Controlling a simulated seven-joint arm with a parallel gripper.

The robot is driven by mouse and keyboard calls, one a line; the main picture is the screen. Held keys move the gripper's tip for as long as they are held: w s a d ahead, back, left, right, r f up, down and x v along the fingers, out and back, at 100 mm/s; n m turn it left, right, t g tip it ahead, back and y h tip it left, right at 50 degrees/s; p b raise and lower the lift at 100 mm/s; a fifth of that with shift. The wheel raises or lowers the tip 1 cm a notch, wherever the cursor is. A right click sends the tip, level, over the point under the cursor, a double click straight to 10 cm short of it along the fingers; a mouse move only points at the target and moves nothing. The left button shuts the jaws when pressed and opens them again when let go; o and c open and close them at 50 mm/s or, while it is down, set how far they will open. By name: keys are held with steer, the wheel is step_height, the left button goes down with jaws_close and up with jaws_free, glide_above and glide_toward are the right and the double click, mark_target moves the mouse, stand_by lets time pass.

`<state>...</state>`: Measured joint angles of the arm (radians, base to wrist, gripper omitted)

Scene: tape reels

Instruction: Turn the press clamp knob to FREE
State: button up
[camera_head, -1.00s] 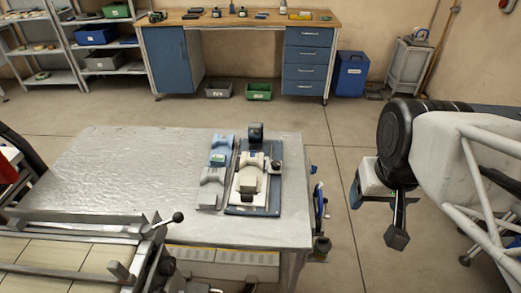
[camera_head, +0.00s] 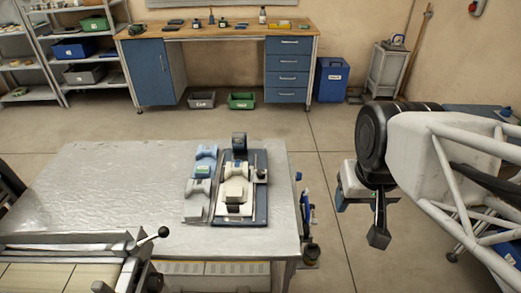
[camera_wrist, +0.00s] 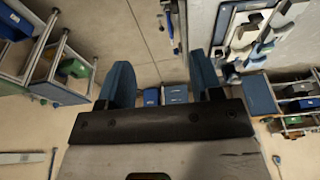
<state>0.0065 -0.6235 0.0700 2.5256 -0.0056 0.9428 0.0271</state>
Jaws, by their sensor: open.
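The press fixture stands on the metal table (camera_head: 100,185), on a dark blue base plate (camera_head: 246,216). It has a pale press body (camera_head: 236,191), a dark block (camera_head: 239,142) at its back and a small dark-topped part (camera_head: 261,172) at its right side. I cannot tell which of these is the clamp knob, and no FREE marking is readable. My gripper (camera_head: 362,215) hangs right of the table, well apart from the fixture. In the wrist view my gripper (camera_wrist: 162,80) is open and empty, and part of the fixture shows at the upper right.
A light blue and grey fixture (camera_head: 198,188) stands close left of the press. Tools hang on the table's right edge (camera_head: 307,225). A roller machine (camera_head: 60,265) is at the front left. A workbench (camera_head: 215,32) and shelves stand behind.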

steer(key=w+a+m+g+y, duration=0.1)
steer(key=w+a+m, duration=0.2)
steer(key=w, duration=0.7)
steer(key=m+g+y, duration=0.3)
steer(key=m+g, duration=0.1)
steer(key=m, duration=0.4)
glide_toward(261, 172)
steer(key=shift+a+f, duration=0.35)
steer(key=shift+f, duration=0.3)
steer(key=shift+f, duration=0.15)
steer(key=shift+x, duration=3.75)
steer(key=shift+s+d, duration=0.1)
steer(key=shift+c, duration=0.3)
steer(key=c, duration=0.9)
steer(key=shift+o, duration=0.2)
